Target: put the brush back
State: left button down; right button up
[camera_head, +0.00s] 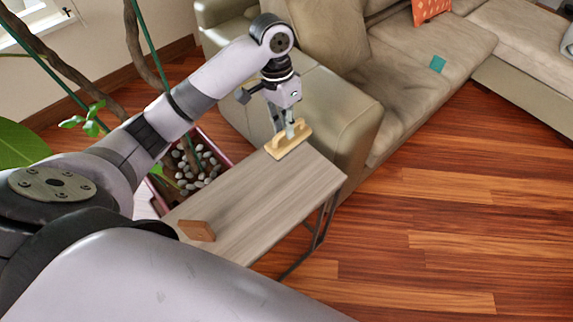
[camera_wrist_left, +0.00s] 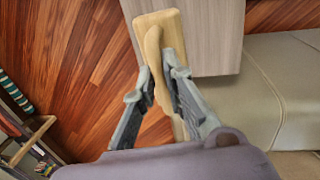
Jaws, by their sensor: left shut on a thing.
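The brush (camera_head: 291,143) is a light wooden block with a raised handle. It is at the far end of the narrow grey wood table (camera_head: 262,195), overlapping its edge in the head view. My left gripper (camera_head: 290,132) is shut on its handle from above. In the left wrist view the brush (camera_wrist_left: 152,24) lies between the two fingers (camera_wrist_left: 160,85), its far end beside the table end (camera_wrist_left: 205,40). I cannot tell whether it touches the table top. Its underside is hidden. My right gripper is not in view.
A brown block (camera_head: 197,230) lies on the table's near end. A beige sofa (camera_head: 335,105) stands close beyond the table. A planter with white pebbles (camera_head: 208,160) and plant stems is at the left. The wooden floor (camera_head: 450,220) at right is clear.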

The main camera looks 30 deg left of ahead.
pick_arm(q)
jog(key=r, duration=0.1)
jog(key=w+a+r, duration=0.1)
jog(key=w+r, duration=0.1)
jog(key=shift+w+a+r, duration=0.2)
jog(key=shift+a, duration=0.05)
notch_tip(320, 180, down, 20)
jog(key=shift+r, duration=0.2)
jog(key=shift+f, duration=0.15)
jog(key=c, duration=1.7)
grip_release()
jog(key=shift+o, duration=0.2)
notch_tip(320, 180, up, 12)
jog(key=a, duration=0.2)
jog(key=shift+w, duration=0.4)
